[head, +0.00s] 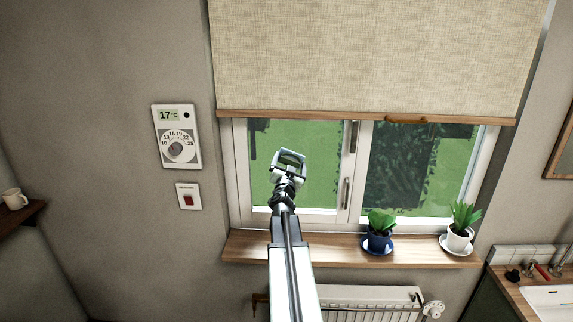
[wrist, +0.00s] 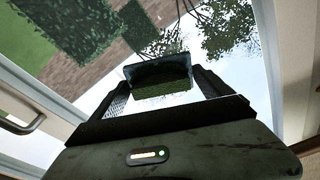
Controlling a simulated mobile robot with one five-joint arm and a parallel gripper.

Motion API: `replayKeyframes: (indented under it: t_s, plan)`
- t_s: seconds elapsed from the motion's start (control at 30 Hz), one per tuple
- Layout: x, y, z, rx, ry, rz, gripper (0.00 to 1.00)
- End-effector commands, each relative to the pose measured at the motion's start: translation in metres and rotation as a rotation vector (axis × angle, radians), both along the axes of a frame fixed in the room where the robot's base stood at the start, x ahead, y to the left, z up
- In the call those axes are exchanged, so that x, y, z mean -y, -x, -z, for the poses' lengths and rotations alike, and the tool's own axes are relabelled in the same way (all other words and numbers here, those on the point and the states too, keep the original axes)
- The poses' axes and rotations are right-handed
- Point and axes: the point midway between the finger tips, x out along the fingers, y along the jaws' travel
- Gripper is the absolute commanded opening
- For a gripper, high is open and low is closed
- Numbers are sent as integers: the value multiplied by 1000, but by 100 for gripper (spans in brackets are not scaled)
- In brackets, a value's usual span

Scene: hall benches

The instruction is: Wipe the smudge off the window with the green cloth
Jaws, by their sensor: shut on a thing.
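My gripper (head: 289,157) is raised in front of the left pane of the window (head: 325,185). It is shut on the green cloth (wrist: 162,88), which shows as a dark green patch between the fingers in the wrist view. My gripper (wrist: 163,78) also shows there, with the glass (wrist: 235,70) behind it. I cannot tell whether the cloth touches the glass. I cannot make out the smudge in either view; my gripper and arm cover part of the left pane.
A blind (head: 375,60) covers the window's top. Two potted plants, one in a blue pot (head: 379,241) and one in a white pot (head: 459,237), stand on the sill (head: 330,251). A radiator (head: 370,297) is below. A thermostat (head: 176,137) and switch (head: 188,197) are left.

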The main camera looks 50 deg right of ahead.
Motion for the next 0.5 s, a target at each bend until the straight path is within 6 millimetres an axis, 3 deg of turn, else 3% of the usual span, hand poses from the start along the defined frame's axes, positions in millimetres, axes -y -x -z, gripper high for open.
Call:
replayKeyframes:
  t_s: [0.3,0.5]
  plan:
    - [18,27,0,0,1,4,45]
    - [21,32,0,-1,1,2,45]
